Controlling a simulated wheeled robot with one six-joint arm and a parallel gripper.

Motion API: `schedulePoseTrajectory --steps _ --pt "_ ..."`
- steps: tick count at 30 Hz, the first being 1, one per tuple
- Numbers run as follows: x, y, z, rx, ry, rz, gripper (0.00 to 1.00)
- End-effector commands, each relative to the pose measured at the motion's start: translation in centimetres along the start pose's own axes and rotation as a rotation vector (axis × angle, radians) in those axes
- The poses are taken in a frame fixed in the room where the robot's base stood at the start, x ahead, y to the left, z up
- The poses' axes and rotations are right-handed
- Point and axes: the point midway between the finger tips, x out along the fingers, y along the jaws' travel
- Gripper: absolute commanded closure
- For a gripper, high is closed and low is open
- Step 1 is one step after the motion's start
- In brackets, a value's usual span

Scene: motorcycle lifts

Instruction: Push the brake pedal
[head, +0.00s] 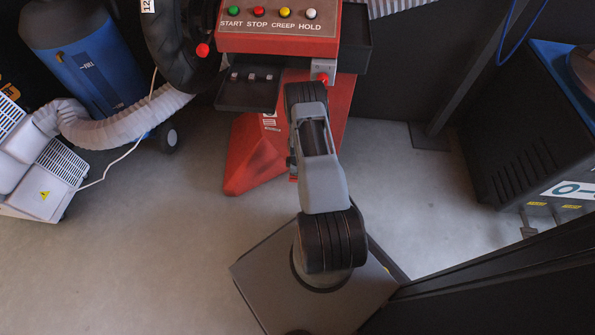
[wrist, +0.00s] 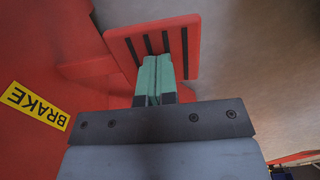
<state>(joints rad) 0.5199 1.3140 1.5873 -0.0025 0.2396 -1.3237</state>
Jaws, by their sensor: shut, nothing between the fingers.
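The brake pedal (wrist: 186,33) is a red plate with several dark grooves, in the upper middle of the wrist view. It joins a red machine body by a red arm. A yellow label reading BRAKE (wrist: 36,106) is on the red panel at left. My gripper (wrist: 155,60) is shut and empty, its two green fingers side by side. The fingertips overlap the lower part of the pedal plate in the picture; I cannot tell whether they touch it. In the head view my arm reaches to the red machine (head: 335,120), and the gripper and pedal cannot be made out.
A control panel (head: 277,35) with START, STOP, CREEP and HOLD buttons tops the machine, above a dark tray (head: 247,97). A blue vacuum (head: 85,60) with a pale hose stands left. A dark cabinet (head: 515,150) stands right. The grey floor (head: 150,230) is open at lower left.

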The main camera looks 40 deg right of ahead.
Motion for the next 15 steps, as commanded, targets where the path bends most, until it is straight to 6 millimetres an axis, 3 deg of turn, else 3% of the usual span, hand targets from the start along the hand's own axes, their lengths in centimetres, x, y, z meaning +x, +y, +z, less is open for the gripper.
schedulePoseTrajectory --steps 5,12,15 --pt "0.3 -0.1 0.0 0.000 0.000 0.000 1.00" --pt "3.5 -0.5 0.0 -0.001 0.000 -0.004 1.00" --pt "3.9 -0.5 0.0 -0.001 0.000 -0.004 1.00"
